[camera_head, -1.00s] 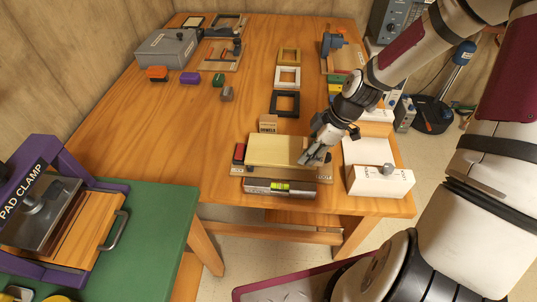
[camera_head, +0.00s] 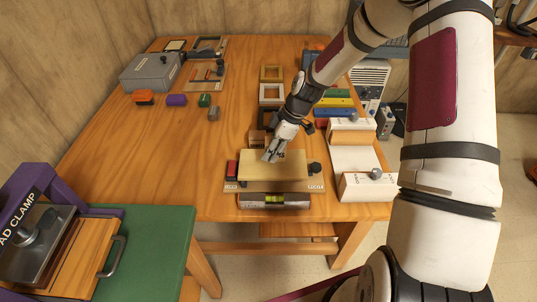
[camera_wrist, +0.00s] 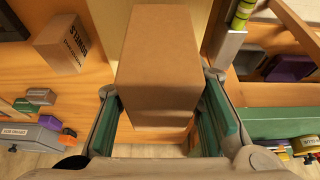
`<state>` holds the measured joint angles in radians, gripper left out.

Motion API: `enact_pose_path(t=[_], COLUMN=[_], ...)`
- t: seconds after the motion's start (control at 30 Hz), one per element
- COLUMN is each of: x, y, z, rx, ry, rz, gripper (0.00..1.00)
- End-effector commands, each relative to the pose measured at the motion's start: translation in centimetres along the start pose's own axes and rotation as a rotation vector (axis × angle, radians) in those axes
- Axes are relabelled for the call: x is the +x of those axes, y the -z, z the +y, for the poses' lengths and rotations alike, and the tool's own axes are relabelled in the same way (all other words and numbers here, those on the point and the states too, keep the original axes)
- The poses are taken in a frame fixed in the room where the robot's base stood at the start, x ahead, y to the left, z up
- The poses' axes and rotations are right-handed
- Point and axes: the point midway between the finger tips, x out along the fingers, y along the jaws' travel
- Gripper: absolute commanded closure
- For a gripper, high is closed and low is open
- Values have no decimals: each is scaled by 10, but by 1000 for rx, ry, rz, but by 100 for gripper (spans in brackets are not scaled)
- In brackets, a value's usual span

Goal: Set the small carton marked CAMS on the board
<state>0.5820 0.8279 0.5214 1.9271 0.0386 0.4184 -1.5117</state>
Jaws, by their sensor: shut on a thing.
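My gripper (camera_head: 271,157) is over the pale wooden board (camera_head: 292,170), near the middle of its back edge. In the wrist view my gripper (camera_wrist: 165,125) is shut on a plain brown carton (camera_wrist: 160,60), with a green-padded finger on each side. No marking shows on the carton's visible faces, so I cannot read CAMS on it. In the head view the fingers mostly hide it. I cannot tell whether it touches the board.
Another brown carton (camera_head: 257,137) with print stands just behind the board. A red block (camera_head: 231,169) is at its left end and a dark knob (camera_head: 314,168) at its right. A spirit level (camera_head: 274,201) lies in front. The table's left middle is clear.

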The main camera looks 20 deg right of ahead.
Motion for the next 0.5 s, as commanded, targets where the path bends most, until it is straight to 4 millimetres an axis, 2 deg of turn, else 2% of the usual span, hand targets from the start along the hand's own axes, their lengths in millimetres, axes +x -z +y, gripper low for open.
enact_pose_path(t=[0.1,0.23,0.5], x=[3,8,36], y=[5,5,-7], z=[10,11,11], rx=[1,2,0], ry=[-1,1,2], rz=[0,0,0], gripper=[96,96,96])
